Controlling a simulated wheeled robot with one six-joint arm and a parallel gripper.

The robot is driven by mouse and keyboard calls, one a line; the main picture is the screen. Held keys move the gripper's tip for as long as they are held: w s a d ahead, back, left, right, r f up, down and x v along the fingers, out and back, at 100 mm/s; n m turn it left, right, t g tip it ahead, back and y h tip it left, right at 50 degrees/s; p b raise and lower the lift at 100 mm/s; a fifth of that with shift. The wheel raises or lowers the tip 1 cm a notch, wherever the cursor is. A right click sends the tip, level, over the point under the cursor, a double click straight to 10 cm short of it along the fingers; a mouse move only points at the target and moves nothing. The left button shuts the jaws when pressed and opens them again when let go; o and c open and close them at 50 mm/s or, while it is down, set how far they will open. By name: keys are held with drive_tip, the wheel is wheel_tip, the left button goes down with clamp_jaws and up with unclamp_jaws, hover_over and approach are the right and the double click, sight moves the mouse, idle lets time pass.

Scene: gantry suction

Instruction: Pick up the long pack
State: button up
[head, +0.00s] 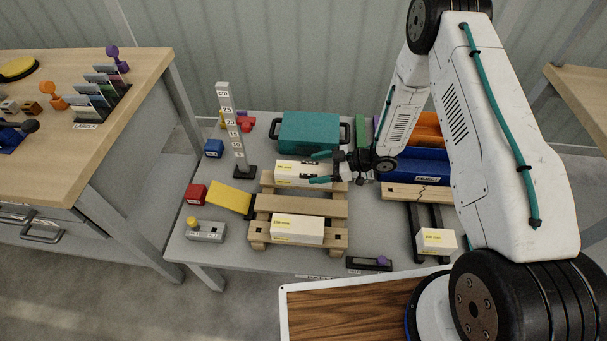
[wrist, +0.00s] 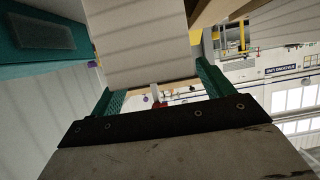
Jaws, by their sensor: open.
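A white pack (head: 297,173) with a yellow mark lies on the back of the wooden pallet. A second white pack (head: 297,229) of similar look lies on the pallet's front boards. A shorter white pack (head: 436,241) stands to the right. The labels are too small to read, so I cannot tell for certain which is the long pack. My gripper (head: 320,167) is open, with its teal fingers around the right end of the back pack. In the wrist view a pale box face (wrist: 135,40) shows ahead, between the fingers (wrist: 160,88). I cannot tell whether they touch it.
The pallet (head: 300,204) stands on a grey table. A teal case (head: 309,131) is close behind the back pack. A tall measuring post (head: 232,130) and a yellow block (head: 229,197) stand left. A blue bin (head: 415,166) is right, behind my arm.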

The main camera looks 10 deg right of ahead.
drive_tip(key=shift+x, duration=1)
drive_tip(key=c, duration=1.4)
